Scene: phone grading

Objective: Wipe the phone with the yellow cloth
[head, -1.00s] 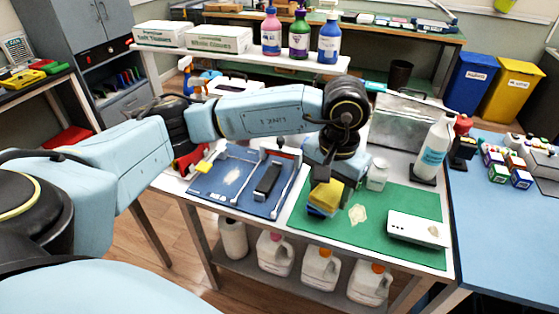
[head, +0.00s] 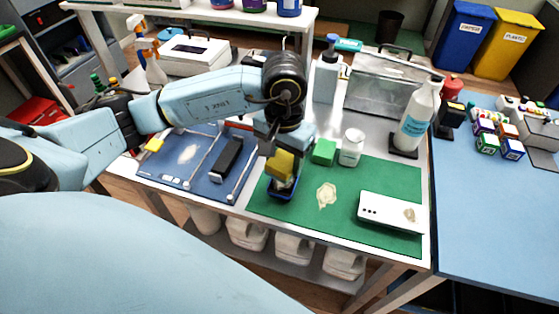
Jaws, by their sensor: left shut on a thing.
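My left gripper (head: 283,168) is shut on the yellow cloth (head: 280,164), a small folded pad, over the left part of the green mat (head: 341,237). A small blue-rimmed holder (head: 284,190) shows just below the cloth; I cannot tell whether they touch. A white phone (head: 385,211) with dark camera dots lies on the right part of the mat, with a tan smudge (head: 409,214) near its right end. The gripper is left of this phone and apart from it. My right gripper is not in view.
A pale patch (head: 326,195) marks the mat between cloth and phone. A blue tray (head: 168,175) with a black device (head: 228,158) is at left.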

